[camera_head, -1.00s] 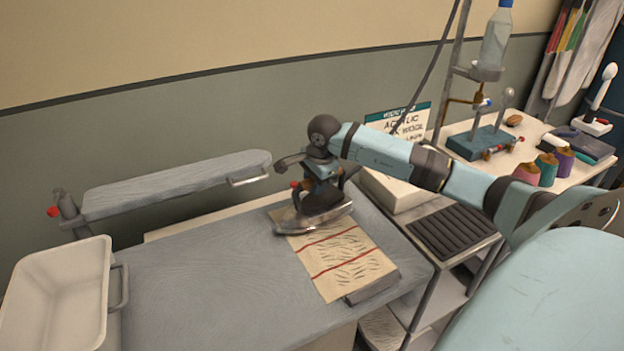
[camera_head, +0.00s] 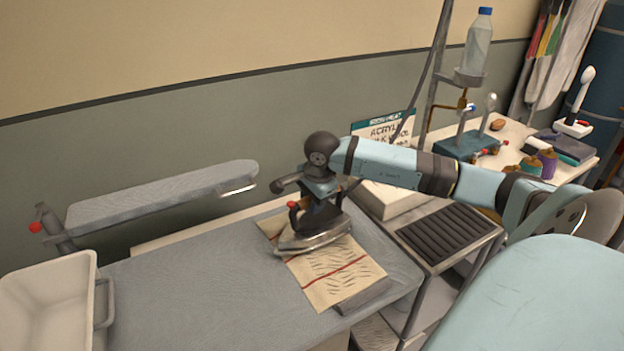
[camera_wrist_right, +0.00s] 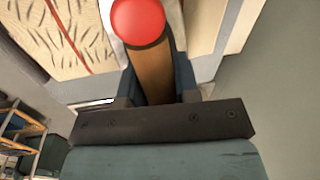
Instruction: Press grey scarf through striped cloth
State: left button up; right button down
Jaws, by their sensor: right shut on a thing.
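The striped cloth (camera_head: 345,279), cream with red stripes and dark wrinkle marks, lies on the grey ironing board. A grey folded edge, apparently the grey scarf (camera_head: 364,298), shows from under its near right end; the rest is hidden. My right gripper (camera_head: 320,192) is shut on the handle of the iron (camera_head: 315,242). The iron's metal sole is over the far half of the cloth; I cannot tell whether it touches. The right wrist view shows the brown handle (camera_wrist_right: 153,72) with a red knob between the fingers. My left gripper is not in view.
The ironing board (camera_head: 200,290) is clear left of the cloth. A narrow sleeve board (camera_head: 160,195) stands behind it, a white basin (camera_head: 45,300) at left. A cart with a black ribbed mat (camera_head: 445,231) and a box stand close on the right.

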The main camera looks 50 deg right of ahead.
jog(key=shift+f+b, duration=1)
jog(key=shift+r, duration=0.1)
dwell(2.2)
dwell(0.4)
jog(key=shift+r+p, duration=0.4)
jog(key=shift+r, duration=0.7)
jog(key=shift+s+f, duration=0.1)
jog(key=shift+s, duration=0.25)
jog(key=s+a+b, duration=0.1)
jog(key=s, duration=0.5)
jog(key=shift+a+b, duration=0.3)
jog(key=shift+a, duration=0.1)
